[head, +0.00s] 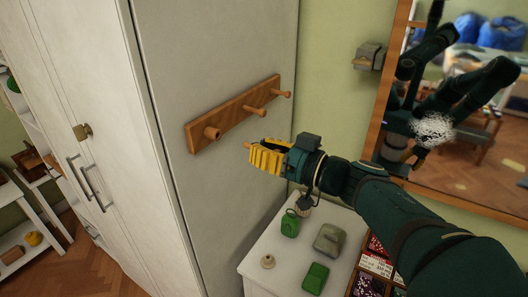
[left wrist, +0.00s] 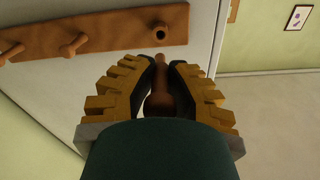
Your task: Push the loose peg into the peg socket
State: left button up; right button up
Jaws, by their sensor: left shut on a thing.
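A wooden peg rail (head: 235,113) is fixed to the pale side panel of the tall cabinet. It carries two standing pegs and, at its near left end, a round peg socket (head: 212,132). In the left wrist view the socket (left wrist: 161,33) shows as a dark hole at the rail's right end. My left gripper (head: 266,157), with yellow ridged fingers, is shut on the loose brown peg (left wrist: 159,98). The peg's tip (head: 247,146) points toward the rail. It is apart from the socket, to the right and lower in the head view. My right gripper is not in view.
A wood-framed mirror (head: 460,110) reflects my arms. Free air lies between peg and rail.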

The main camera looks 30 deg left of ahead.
aim_at(245, 144)
pick_arm(q)
jog(key=shift+w+a+b, duration=0.2)
jog(key=shift+a+b, duration=0.45)
jog(key=shift+a, duration=2.1)
jog(key=shift+b, duration=0.45)
grip_shut()
jog(key=shift+w+a+b, duration=0.2)
jog(key=shift+a+b, duration=0.55)
jog(key=shift+a, duration=1.15)
jog(key=o, duration=0.8)
grip_release()
jog(key=shift+d, duration=0.1)
jog(key=d, duration=0.8)
jog(key=s+d, duration=0.1)
jog(key=d, duration=0.2)
jog(key=shift+d, duration=0.4)
